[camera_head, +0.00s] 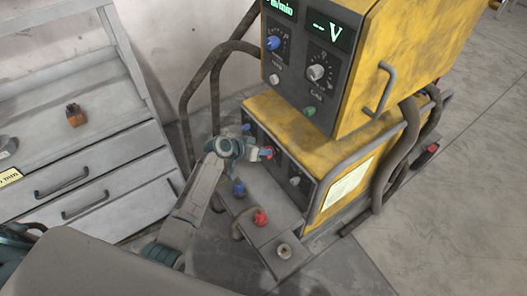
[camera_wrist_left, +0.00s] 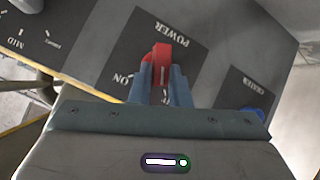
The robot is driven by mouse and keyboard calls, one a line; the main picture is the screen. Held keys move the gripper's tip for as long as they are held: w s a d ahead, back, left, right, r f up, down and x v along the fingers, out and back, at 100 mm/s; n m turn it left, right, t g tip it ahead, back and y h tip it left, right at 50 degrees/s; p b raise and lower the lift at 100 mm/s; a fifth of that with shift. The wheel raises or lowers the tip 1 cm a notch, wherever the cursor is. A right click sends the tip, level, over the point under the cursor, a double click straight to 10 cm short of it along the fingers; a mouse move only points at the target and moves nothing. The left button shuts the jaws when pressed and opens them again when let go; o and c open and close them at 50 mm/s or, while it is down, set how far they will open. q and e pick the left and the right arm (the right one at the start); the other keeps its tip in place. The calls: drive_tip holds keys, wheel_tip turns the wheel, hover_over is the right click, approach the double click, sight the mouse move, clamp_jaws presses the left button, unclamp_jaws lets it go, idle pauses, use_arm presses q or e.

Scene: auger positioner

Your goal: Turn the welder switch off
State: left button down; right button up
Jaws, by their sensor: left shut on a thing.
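The yellow welder (camera_head: 325,140) has a dark lower front panel with a red power switch (camera_head: 268,153). In the left wrist view the red switch (camera_wrist_left: 162,58) sits on a dark plate marked POWER, with ON printed to its left. My left gripper (camera_head: 261,152) is at the lower panel, and in the left wrist view its fingers (camera_wrist_left: 160,85) are shut on the red switch, one on each side. The fingers hide part of the plate, and I cannot tell the switch's setting. The upper displays (camera_head: 325,29) are lit green. My right gripper is not in view.
A blue knob (camera_head: 246,127) and a grey knob (camera_head: 295,181) flank the red switch. Blue (camera_head: 239,188), red (camera_head: 260,217) and metal (camera_head: 284,250) fittings sit on the ledge below. Thick cables (camera_head: 190,95) hang at the left. A grey drawer cabinet (camera_head: 100,150) stands left; open floor lies right.

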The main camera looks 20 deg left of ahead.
use_arm(q)
drive_tip(key=shift+w+a+f+n+g+h+b, duration=0.1)
drive_tip(key=shift+w+a+n+g+h+b, duration=0.05)
drive_tip(key=shift+n+g+h+b, duration=0.4)
drive_tip(key=shift+w+a+f+n+g+h+b, duration=0.15)
drive_tip(key=shift+n+g+h+b, duration=0.2)
drive_tip(key=shift+n+h, duration=0.35)
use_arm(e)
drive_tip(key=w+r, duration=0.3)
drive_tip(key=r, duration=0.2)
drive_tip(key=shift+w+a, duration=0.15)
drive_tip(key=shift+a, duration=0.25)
use_arm(q)
drive_tip(key=shift+r, duration=0.1)
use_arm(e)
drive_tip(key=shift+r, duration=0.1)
use_arm(q)
drive_tip(key=c, duration=1.4)
unclamp_jaws()
drive_tip(key=shift+o, duration=0.2)
drive_tip(key=shift+d, duration=0.1)
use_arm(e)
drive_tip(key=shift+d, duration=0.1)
